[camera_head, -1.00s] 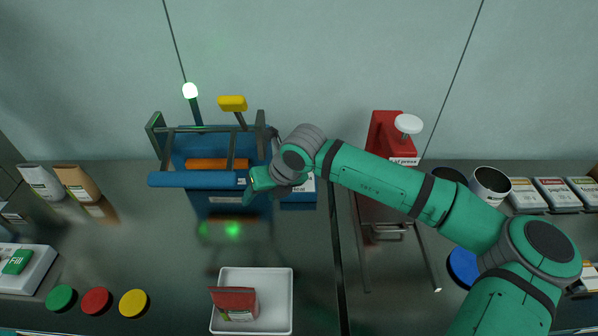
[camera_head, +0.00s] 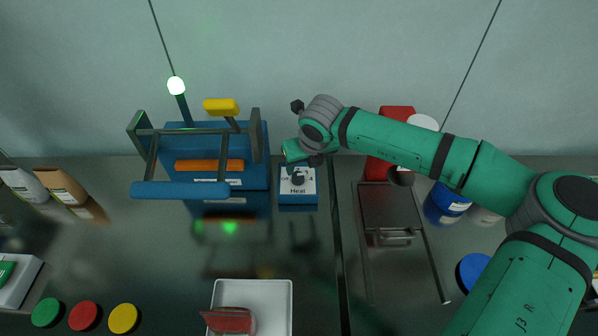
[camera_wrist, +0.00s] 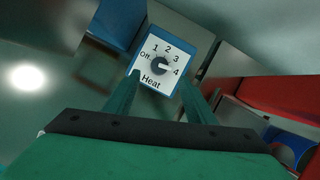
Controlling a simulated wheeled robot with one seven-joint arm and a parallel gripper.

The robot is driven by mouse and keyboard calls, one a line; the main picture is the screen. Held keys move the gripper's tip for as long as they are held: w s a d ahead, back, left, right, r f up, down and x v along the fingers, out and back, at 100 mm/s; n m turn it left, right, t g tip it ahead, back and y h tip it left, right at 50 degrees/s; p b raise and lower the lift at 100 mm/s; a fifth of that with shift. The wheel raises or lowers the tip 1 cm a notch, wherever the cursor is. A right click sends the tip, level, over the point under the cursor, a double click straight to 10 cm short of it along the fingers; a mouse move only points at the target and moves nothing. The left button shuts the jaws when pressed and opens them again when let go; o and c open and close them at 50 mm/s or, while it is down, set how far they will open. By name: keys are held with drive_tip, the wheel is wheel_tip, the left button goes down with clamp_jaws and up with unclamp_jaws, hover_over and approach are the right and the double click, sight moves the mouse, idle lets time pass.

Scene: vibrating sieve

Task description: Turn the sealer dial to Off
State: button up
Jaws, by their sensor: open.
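The sealer (camera_head: 257,150) is a blue machine with an orange bar, a dark frame and a blue front bar. Its Heat box (camera_head: 298,197) stands to its right, with a white face. In the wrist view, the dark round dial (camera_wrist: 160,65) is centred on that face, marked Off, 1, 2, 3, 4. Its white pointer mark lies to the right, near 4. My gripper (camera_head: 302,163) is just above and behind the dial. In the wrist view, my gripper (camera_wrist: 158,87) is open, with one green finger on each side of the dial, apparently not touching it.
A yellow-topped lever (camera_head: 221,106) and a lit green lamp (camera_head: 176,85) rise behind the sealer. A red press (camera_head: 397,118) stands to the right, close to my arm. A white tray (camera_head: 285,310) holding a red pouch (camera_head: 230,320) is in front.

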sight(299, 176)
drive_tip(key=x, duration=0.8)
drive_tip(key=shift+f, duration=0.25)
drive_tip(key=c, duration=1)
